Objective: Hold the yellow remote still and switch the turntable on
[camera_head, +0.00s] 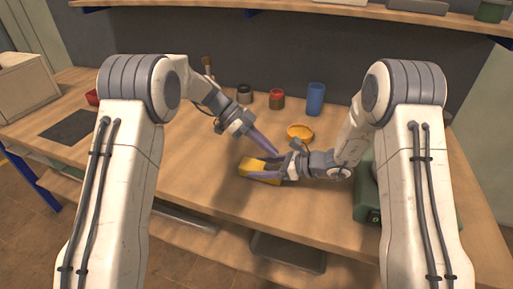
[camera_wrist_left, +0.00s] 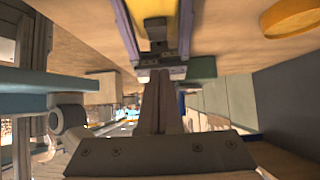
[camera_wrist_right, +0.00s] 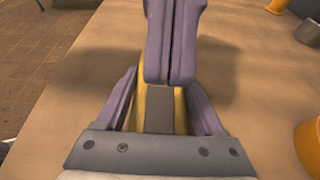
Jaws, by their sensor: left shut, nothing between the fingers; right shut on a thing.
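The yellow remote (camera_head: 249,170) lies near the middle of the bench. My right gripper (camera_head: 266,169) is shut on it from the right; in the right wrist view the purple fingers flank the yellow remote (camera_wrist_right: 140,107). My left gripper (camera_head: 275,153) is shut and empty. Its fingertips slant down onto or just above the remote; I cannot tell whether they touch. They cover part of it in the right wrist view. A round yellow-orange piece (camera_head: 300,131) stands behind my right gripper and could be the turntable. It also shows in the left wrist view (camera_wrist_left: 292,16).
A blue cylinder (camera_head: 316,99), a red can (camera_head: 277,99) and a dark jar (camera_head: 244,94) stand at the back. A green box (camera_head: 367,203) is at the right, partly hidden by my arm. A dark mat (camera_head: 72,127) lies left. The front middle of the bench is clear.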

